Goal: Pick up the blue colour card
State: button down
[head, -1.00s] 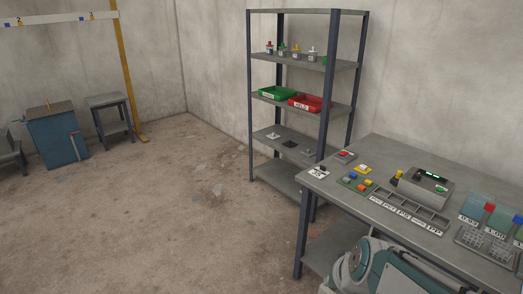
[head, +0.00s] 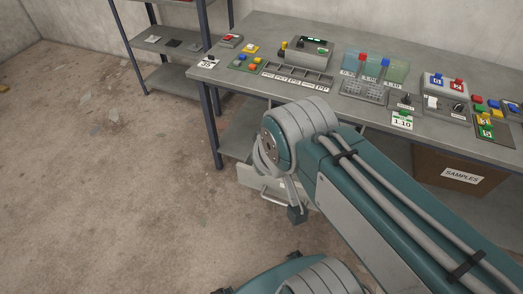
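I cannot make out for certain which item is the blue colour card. Small blue pieces show on the bench: one (head: 243,57) on the green board at the left, and one (head: 494,104) among coloured pieces at the right end. My teal and grey arm fills the lower middle in front of the bench. Small grey links and a dark tip (head: 297,214) show below its big joint and may belong to my gripper. Its fingers are not clear, and I see no card held there.
A SAMPLES carton (head: 458,178) stands below. A shelf unit (head: 175,75) stands behind left.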

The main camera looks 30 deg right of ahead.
aim_at(436, 80)
jog(key=z, duration=2.15)
jog(key=i+l+u, duration=0.25)
jog(key=i+l, duration=0.25)
jog(key=i, duration=0.25)
jog(key=i+l+u, duration=0.25)
jog(key=i+l, duration=0.45)
